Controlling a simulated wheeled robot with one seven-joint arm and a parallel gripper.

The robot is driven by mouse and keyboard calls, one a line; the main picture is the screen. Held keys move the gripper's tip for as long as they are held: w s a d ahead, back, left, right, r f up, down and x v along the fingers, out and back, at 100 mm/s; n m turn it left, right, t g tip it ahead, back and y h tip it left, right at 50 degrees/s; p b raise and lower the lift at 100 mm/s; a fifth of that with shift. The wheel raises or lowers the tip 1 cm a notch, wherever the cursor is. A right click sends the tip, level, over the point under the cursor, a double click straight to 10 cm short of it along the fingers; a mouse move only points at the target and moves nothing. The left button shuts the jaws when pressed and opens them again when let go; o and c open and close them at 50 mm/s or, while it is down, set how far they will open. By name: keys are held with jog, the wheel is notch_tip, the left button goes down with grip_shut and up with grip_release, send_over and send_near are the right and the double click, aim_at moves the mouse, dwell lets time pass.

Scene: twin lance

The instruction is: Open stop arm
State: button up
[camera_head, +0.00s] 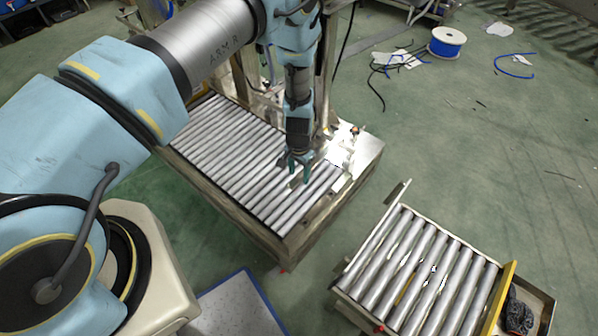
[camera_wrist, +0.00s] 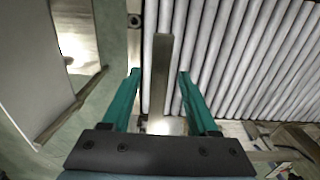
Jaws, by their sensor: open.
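My gripper (camera_head: 299,172) hangs at the end of my arm over the right end of the larger roller conveyor (camera_head: 225,150), fingers pointing down. In the wrist view my gripper (camera_wrist: 160,88) shows its two teal fingers spread apart. A narrow flat metal bar, which looks like the stop arm (camera_wrist: 160,75), lies between the fingers with a gap on each side. It runs along the rollers (camera_wrist: 235,50) near the conveyor's edge. I cannot tell how deep the fingers reach around it. In the head view the gripper mostly hides this bar.
A metal end plate (camera_head: 362,146) with small fittings adjoins the conveyor. A separate smaller roller table (camera_head: 432,268) with a yellow edge stands at the lower right, across a gap of green floor. A blue cable spool (camera_head: 447,42) and loose cables lie farther back.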

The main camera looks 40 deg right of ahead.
grip_shut()
dwell(0.4)
dwell(1.0)
